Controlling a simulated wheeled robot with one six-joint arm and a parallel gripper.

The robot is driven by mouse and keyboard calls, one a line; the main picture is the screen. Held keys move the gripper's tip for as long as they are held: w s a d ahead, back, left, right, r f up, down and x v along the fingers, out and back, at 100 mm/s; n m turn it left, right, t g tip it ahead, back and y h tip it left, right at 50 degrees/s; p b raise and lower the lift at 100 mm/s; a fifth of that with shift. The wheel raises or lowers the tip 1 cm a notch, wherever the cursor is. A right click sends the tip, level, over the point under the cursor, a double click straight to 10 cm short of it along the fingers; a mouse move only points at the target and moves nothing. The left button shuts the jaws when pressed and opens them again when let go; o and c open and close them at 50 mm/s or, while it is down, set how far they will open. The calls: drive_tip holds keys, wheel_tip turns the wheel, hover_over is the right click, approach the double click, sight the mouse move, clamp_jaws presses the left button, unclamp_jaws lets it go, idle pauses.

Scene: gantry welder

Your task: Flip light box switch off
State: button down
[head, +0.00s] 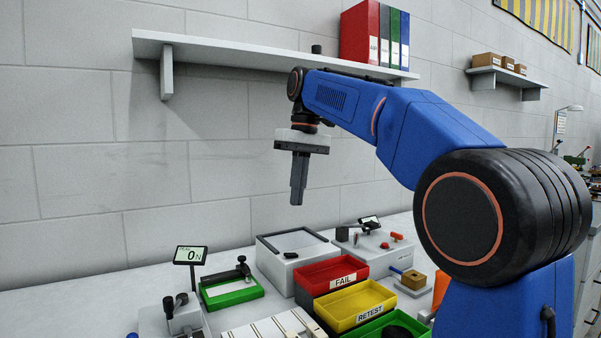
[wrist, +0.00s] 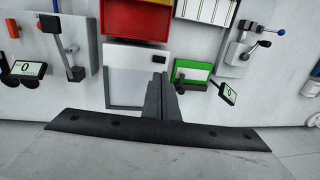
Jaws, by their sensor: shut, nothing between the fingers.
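The light box (head: 283,273) is a white box with a pale grey panel on top, on the bench below my gripper. It also shows in the wrist view (wrist: 125,55), partly behind the fingers. A small black part (head: 291,255), which looks like its switch, sits on the near strip of the box. It also shows just beyond the fingertips in the wrist view (wrist: 159,59). I cannot tell its position or whether the panel is lit. My gripper (head: 297,202) points down, shut and empty, well above the box and apart from it. Its fingers (wrist: 160,78) show in the wrist view.
Red FAIL (head: 331,273) and yellow RETEST (head: 355,306) bins stand beside the box at the front right. A green tray (head: 231,294) and a display reading 0 N (head: 190,255) stand left. A wall shelf (head: 235,55) hangs above.

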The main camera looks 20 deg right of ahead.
drive_tip(key=shift+d+r, duration=0.25)
drive_tip(key=shift+r, duration=1.05)
drive_tip(key=shift+d+r, duration=0.2)
drive_tip(key=shift+r, duration=1.05)
